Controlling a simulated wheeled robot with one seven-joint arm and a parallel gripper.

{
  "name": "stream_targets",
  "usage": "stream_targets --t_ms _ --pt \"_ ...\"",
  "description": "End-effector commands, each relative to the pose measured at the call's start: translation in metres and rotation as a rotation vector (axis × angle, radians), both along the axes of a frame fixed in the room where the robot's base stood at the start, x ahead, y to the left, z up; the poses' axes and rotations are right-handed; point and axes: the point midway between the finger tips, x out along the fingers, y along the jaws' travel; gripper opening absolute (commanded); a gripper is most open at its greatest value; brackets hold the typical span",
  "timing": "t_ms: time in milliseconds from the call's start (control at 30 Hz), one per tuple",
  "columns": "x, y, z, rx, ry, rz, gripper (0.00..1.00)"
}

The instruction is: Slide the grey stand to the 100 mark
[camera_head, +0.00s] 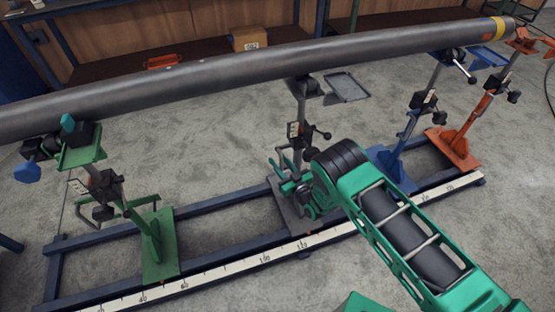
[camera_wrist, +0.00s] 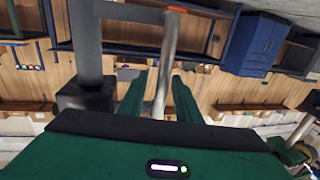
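The grey stand (camera_head: 302,110) stands mid-rail under the long pipe, upright, its base plate (camera_head: 284,205) on the blue rails. The front of the plate is near what looks like the 120 mark on the white scale (camera_head: 235,269), right of the 100 mark (camera_head: 265,258). My gripper (camera_head: 297,188) is at the lower part of this stand; my green arm partly hides the plate and fingers. In the wrist view my gripper (camera_wrist: 158,80) has its two green fingers apart on either side of a grey post (camera_wrist: 169,45), with visible gaps; contact is not clear.
A green stand (camera_head: 158,245) is on the rails at left, near the 40 to 60 marks. A blue stand (camera_head: 392,165) and an orange stand (camera_head: 454,145) are at right. The grey pipe (camera_head: 215,75) runs overhead. The rail between the green and grey stands is clear.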

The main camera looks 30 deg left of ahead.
Motion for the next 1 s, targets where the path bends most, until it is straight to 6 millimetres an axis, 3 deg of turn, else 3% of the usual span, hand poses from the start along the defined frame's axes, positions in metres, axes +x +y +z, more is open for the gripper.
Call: stream_targets --t_ms 200,533,667,1000 --pt "0.009 0.016 0.000 0.000 0.000 0.000 0.31" --pt "0.010 0.018 0.000 -0.001 0.000 -0.001 0.31" --pt "0.010 0.018 0.000 -0.001 0.000 0.000 0.00" --pt "0.012 0.015 0.000 -0.001 0.000 -0.009 0.00"
